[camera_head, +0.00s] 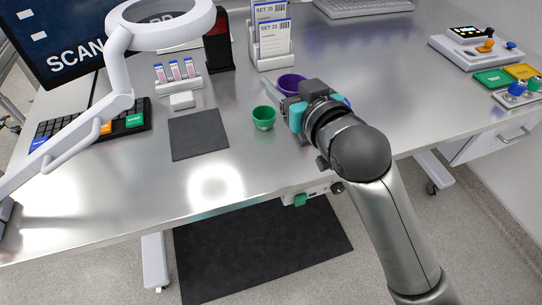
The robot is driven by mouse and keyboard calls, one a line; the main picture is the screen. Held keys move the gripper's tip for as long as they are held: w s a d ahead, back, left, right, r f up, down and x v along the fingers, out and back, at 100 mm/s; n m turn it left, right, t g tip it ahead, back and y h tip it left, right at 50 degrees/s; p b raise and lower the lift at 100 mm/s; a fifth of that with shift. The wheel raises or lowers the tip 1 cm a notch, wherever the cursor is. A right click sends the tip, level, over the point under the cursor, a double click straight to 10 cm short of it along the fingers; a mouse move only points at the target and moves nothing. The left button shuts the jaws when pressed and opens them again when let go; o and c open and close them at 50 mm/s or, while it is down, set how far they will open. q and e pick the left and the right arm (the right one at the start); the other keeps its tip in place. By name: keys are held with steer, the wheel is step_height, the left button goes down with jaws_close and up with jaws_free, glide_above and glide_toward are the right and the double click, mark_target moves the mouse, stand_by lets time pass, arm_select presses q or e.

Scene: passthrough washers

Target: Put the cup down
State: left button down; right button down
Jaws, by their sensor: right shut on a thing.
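A purple cup (290,83) is just beyond my right gripper (290,101), at the middle of the steel table. The gripper covers the cup's near side and is shut on it. The fingertips are mostly hidden behind the gripper body. The cup looks upright, with its open mouth showing. I cannot tell whether its base touches the table. A green cup (263,118) stands upright on the table, just left of the gripper. My left gripper is not in view.
A dark mat (198,135) lies left of the green cup. Behind are a card holder (270,55), a tube rack (178,82) and a black-red box (218,52). A white lamp arm (118,75) overhangs the left. The table right of my arm is clear up to coloured blocks (492,78).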

steer(key=shift+n+g+y, duration=0.5)
steer(key=shift+n+y, duration=0.3)
steer(key=a, duration=0.1)
steer(key=a+r, duration=0.1)
steer(key=w+a, duration=0.1)
steer(key=a, duration=0.1)
steer(key=shift+r, duration=0.15)
steer(key=b, duration=0.5)
glide_above(265, 152)
step_height(265, 152, down, 16)
steer(key=shift+f, duration=1.8)
steer(key=shift+f, duration=0.2)
steer(key=shift+c, duration=0.7)
jaws_free()
